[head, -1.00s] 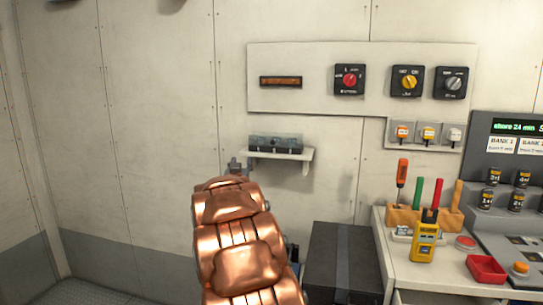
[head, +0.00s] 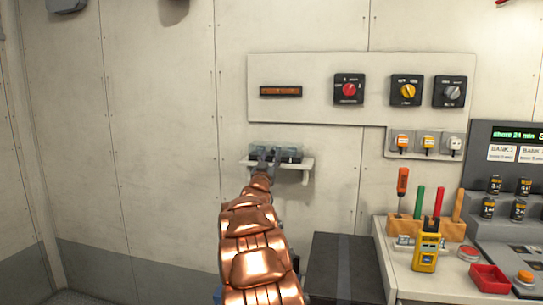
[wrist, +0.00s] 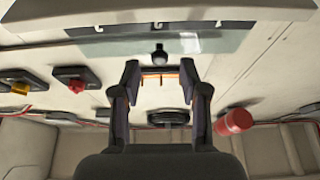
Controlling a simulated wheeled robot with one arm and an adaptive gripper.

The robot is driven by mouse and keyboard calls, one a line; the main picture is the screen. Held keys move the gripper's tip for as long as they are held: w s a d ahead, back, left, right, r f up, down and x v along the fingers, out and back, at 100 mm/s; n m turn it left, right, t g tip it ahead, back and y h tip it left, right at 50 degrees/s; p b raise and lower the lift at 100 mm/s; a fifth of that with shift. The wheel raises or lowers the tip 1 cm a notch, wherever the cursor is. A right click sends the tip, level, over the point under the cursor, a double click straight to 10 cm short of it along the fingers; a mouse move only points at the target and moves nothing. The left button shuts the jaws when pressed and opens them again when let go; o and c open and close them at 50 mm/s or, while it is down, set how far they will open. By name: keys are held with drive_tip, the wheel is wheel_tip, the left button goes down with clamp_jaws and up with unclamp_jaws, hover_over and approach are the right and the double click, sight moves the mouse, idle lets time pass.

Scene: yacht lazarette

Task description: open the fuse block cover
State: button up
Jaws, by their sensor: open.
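The fuse block (head: 291,154), dark with a clear cover, sits on a small white wall shelf (head: 304,163) in the head view. In the wrist view the clear cover (wrist: 125,47) shows as a pale greenish pane with a small black knob (wrist: 160,53). The cover looks shut. My gripper (head: 266,154) is in front of the left half of the block and hides part of it. In the wrist view my gripper (wrist: 160,68) is open and empty, its fingertips spread to either side of the knob and a little short of it. I cannot tell whether anything touches.
Above the shelf is a wall panel with an amber display (head: 281,91), a red knob (head: 348,90) and a yellow knob (head: 407,91). A dark box (head: 335,265) stands below right. A bench with a tool rack (head: 427,228) and yellow meter (head: 425,252) is farther right.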

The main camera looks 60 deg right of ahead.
sight(276, 149)
drive_tip(key=shift+x, duration=1)
drive_tip(key=shift+d, duration=0.1)
clamp_jaws()
